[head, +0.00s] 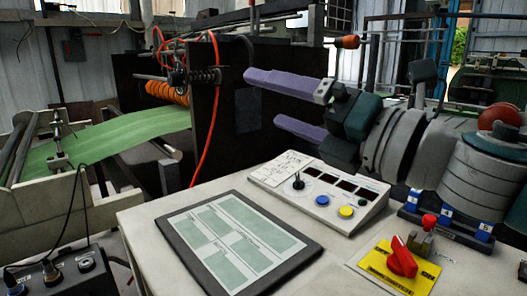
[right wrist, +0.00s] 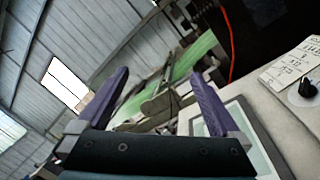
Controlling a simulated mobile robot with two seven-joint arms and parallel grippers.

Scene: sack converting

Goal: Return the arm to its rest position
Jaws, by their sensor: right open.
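My right gripper (head: 263,99) reaches in from the right in the head view, raised above the control box and the table. Its two purple fingers are spread apart and point left. In the right wrist view the open fingers (right wrist: 160,76) have nothing between them, and they appear in front of the green web and the framed panel. My left gripper is in neither view.
A pale table (head: 150,225) holds a framed panel (head: 236,242), a control box (head: 300,190) with knob and buttons, and a red rotary switch (head: 402,258) on a yellow plate. A dark machine frame (head: 228,150) with an orange cable (head: 210,120) stands behind. Green web (head: 100,140) runs left.

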